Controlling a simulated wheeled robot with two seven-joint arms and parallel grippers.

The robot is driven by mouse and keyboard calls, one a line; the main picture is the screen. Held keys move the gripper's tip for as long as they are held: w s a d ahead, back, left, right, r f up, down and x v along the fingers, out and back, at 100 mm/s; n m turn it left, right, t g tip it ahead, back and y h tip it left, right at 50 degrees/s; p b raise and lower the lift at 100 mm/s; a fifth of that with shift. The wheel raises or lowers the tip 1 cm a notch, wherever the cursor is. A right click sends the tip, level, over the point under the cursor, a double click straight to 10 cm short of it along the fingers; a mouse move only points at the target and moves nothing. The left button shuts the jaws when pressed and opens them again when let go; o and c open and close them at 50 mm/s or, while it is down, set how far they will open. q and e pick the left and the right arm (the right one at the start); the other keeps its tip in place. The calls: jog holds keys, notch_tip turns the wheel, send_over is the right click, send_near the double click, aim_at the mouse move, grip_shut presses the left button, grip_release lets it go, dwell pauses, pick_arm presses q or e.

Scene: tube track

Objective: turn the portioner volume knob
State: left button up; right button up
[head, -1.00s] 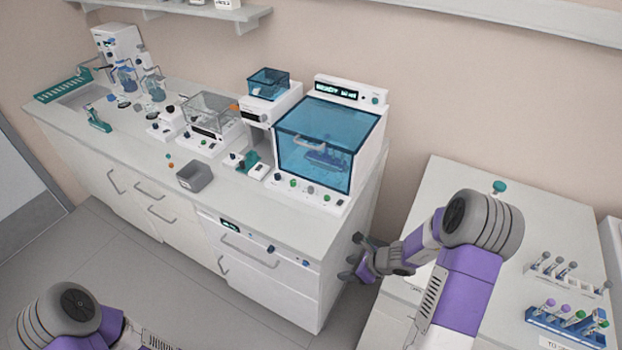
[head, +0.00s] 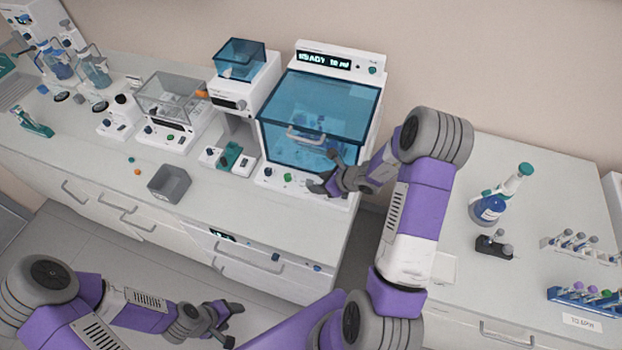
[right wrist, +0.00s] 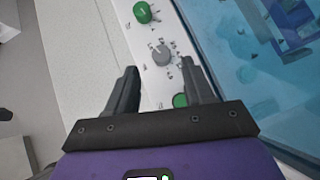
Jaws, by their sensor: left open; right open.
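The portioner (head: 320,115) is a white machine with a blue see-through lid and a lit display that seems to read "READY 10 ml". On its front panel, a grey knob (right wrist: 160,53) with marks around it, apparently the volume knob, shows in the right wrist view. My right gripper (head: 318,178) is open and empty at the panel's right part. In the right wrist view my right gripper (right wrist: 164,72) has the grey knob just beyond and between its fingertips; contact is not visible. My left gripper (head: 233,323) is open and empty, low in front of the bench.
A green knob (right wrist: 142,12) sits close beside the grey one, and another green control (right wrist: 180,101) lies between the fingers. The blue lid and its handle (head: 308,137) are just behind the panel. A grey bin (head: 170,183) stands on the bench to the left.

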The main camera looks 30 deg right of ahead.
aim_at(310, 182)
jog(key=x, duration=0.4)
jog(key=shift+w, duration=0.2)
pick_arm(q)
jog(key=shift+w+f, duration=0.15)
jog(key=shift+w, duration=0.1)
pick_arm(e)
jog(key=shift+f, duration=0.1)
jog(key=shift+w, duration=0.1)
